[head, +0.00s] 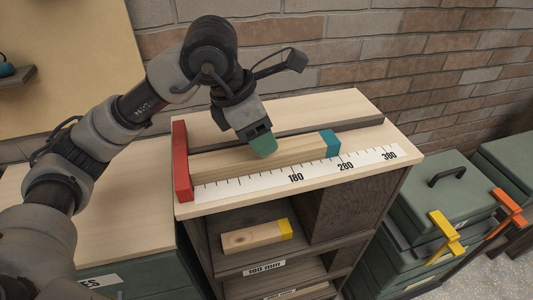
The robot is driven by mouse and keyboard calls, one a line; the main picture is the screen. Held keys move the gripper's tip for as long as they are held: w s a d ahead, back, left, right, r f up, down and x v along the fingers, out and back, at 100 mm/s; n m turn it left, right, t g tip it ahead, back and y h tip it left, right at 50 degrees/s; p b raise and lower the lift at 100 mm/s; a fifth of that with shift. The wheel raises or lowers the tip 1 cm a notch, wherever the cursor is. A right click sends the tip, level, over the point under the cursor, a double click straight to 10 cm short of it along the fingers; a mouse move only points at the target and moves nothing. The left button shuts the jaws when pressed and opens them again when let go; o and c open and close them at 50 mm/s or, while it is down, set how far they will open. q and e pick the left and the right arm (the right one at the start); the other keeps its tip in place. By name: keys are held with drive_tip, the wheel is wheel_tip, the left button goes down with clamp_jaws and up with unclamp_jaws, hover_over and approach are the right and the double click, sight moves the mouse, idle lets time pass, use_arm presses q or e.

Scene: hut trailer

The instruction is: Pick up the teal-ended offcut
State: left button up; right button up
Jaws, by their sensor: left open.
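The teal-ended offcut (298,152) is a pale wooden bar lying on the bench top along a printed ruler (255,182). Its teal end (331,144) points right, at a little under the 280 mark. Its left end is at or close to the red stop block (182,161); I cannot tell if they touch. My left gripper (264,148) points down over the middle of the offcut, with its green fingertips in front of it and hiding part of it. It is open; I cannot tell whether it touches the wood. My right gripper is not in view.
A yellow-ended offcut (255,236) lies on a shelf below the bench top, above a 180 mm label. A dark groove runs behind the teal-ended offcut. Green cases (432,200) with yellow and orange latches stand at the right. A brick wall (410,65) is behind.

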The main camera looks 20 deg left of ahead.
use_arm(q)
drive_tip(key=x, duration=0.3)
drive_tip(key=shift+s+a+f+p, duration=0.1)
drive_tip(key=shift+f+p, duration=0.2)
drive_tip(key=shift+f, duration=0.6)
drive_tip(key=c, duration=0.7)
drive_tip(key=shift+o, duration=0.2)
drive_tip(key=shift+r, duration=0.1)
drive_tip(key=r+p, duration=0.1)
drive_tip(key=r, duration=0.1)
drive_tip(key=d+r+p, duration=0.1)
drive_tip(key=r, duration=0.2)
drive_tip(key=shift+s+d+p, duration=0.1)
drive_tip(key=shift+p, duration=0.3)
drive_tip(key=s+d+r+p, duration=0.3)
drive_tip(key=s+d+r, duration=0.2)
drive_tip(key=d, duration=0.4)
drive_tip(key=shift+s+r, duration=0.4)
